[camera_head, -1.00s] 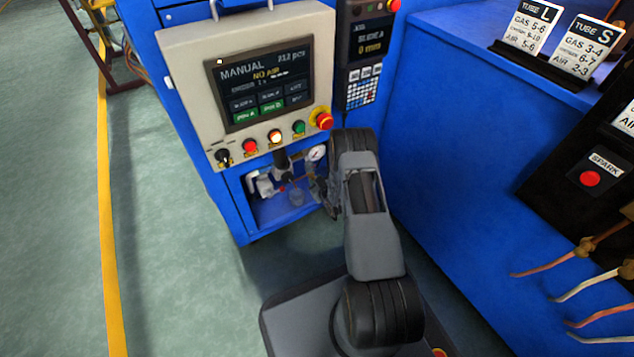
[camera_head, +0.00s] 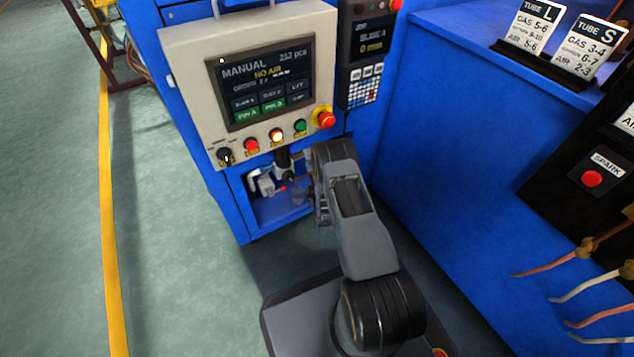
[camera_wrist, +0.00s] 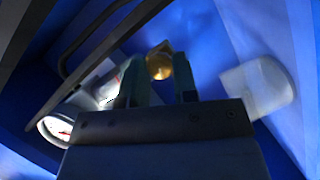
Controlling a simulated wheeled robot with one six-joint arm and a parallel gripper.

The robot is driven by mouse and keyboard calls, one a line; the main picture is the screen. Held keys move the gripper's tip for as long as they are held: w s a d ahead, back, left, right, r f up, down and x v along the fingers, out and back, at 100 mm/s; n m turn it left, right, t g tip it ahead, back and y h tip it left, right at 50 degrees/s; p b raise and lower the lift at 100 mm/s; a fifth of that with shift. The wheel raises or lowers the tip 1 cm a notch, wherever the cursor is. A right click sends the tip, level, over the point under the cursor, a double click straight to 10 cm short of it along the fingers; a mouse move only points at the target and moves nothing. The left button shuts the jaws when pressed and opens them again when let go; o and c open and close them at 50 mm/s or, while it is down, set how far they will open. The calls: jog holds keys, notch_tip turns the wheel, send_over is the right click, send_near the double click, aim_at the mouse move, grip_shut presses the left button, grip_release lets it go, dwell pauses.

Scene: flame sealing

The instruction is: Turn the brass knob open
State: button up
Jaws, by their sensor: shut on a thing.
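The brass knob (camera_wrist: 158,60) shows in the wrist view as a round gold-coloured piece at the tips of my gripper (camera_wrist: 161,82). The two dark fingers stand on either side of it and my gripper is shut on it. The wrist view is blurred, so the exact contact and the knob's turn angle cannot be read. In the head view the knob is hidden behind my arm, in the open bay (camera_head: 268,212) under the control panel.
A pressure gauge (camera_wrist: 56,128) and a pale fitting (camera_wrist: 258,86) sit close to my gripper. The control panel (camera_head: 190,85) above reads "NO AIR". A blue cabinet wall (camera_head: 440,150) stands close on the right. Floor is open to the left.

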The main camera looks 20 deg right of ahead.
jog(key=shift+f+n+t+h, duration=0.1)
jog(key=shift+n+t+h, duration=0.3)
jog(key=shift+n, duration=0.9)
jog(key=shift+a, duration=0.1)
jog(key=o, duration=0.9)
